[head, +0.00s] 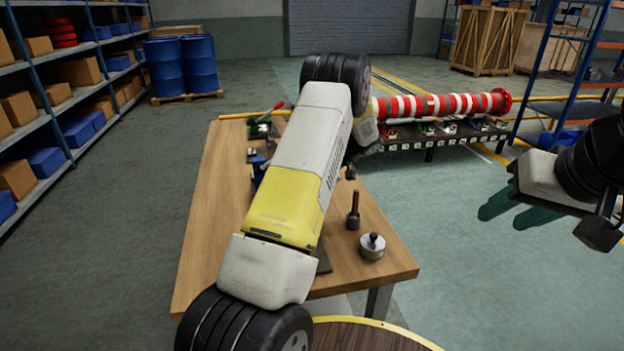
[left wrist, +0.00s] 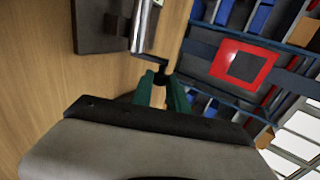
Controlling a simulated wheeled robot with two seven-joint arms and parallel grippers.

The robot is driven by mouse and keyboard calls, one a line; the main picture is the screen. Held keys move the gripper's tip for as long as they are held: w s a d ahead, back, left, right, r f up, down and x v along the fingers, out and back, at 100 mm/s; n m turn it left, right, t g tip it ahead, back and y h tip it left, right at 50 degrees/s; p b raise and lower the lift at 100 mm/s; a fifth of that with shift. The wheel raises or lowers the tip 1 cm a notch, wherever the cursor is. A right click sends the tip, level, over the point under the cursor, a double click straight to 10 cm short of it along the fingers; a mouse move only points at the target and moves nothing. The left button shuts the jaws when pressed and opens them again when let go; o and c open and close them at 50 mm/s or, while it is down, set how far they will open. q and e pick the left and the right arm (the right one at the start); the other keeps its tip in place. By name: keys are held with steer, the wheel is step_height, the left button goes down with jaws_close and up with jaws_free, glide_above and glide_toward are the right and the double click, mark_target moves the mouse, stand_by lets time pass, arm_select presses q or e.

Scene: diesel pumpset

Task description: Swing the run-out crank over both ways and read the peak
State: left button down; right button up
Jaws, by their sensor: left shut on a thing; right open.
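In the left wrist view, a shiny metal shaft (left wrist: 142,22) runs beside a dark plate (left wrist: 95,25) on the wooden table. A small black crank (left wrist: 150,60) bends off the shaft's end. My left gripper (left wrist: 163,84) is shut on the crank's end between its green fingers. In the head view my left arm crosses the table and hides this gripper, the crank and most of the fixture. No readable dial shows. My right gripper (head: 490,207) is open and empty, out to the right over the floor.
On the table (head: 205,235) stand a knobbed metal cylinder (head: 371,248) and a dark handled tool (head: 353,212). A red-handled item (head: 277,107) is at the far end. A striped red-white column (head: 440,105) lies behind. Floor right of the table is clear.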

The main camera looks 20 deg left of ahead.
arm_select(q)
steer(key=c, duration=1.3)
jaws_free()
steer(key=v, duration=0.7)
steer(key=shift+w+d+r, duration=0.2)
steer(key=shift+w+d, duration=0.05)
